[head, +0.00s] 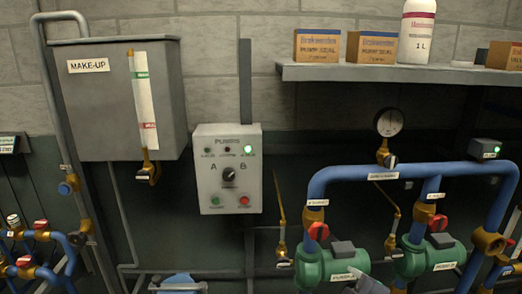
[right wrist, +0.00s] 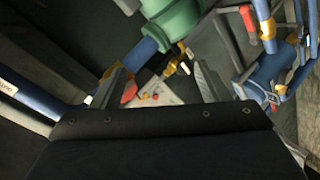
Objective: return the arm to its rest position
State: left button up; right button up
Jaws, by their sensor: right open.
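My right gripper (right wrist: 160,76) shows in the right wrist view with its two grey fingers spread apart. I see nothing held between them. Past the fingers are a green pump body (right wrist: 172,22), a blue pipe (right wrist: 128,62), and a pale panel with red and yellow parts (right wrist: 160,92), all farther off. In the head view, a pale grey shape (head: 368,284) at the bottom edge, in front of the pumps, may be part of my right arm. My left gripper is not clearly visible in any view.
A control box (head: 228,168) with a lit green lamp hangs on the wall beside the make-up tank (head: 118,100). Two green pumps (head: 328,266) (head: 430,257) sit under blue pipes (head: 350,172) with a gauge (head: 389,122). A shelf (head: 400,74) holds boxes and a bottle.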

jog(key=s+r+m+g+y, duration=0.2)
jog(key=s+m+g, duration=0.5)
jog(key=s+m, duration=0.7)
jog(key=s, duration=0.9)
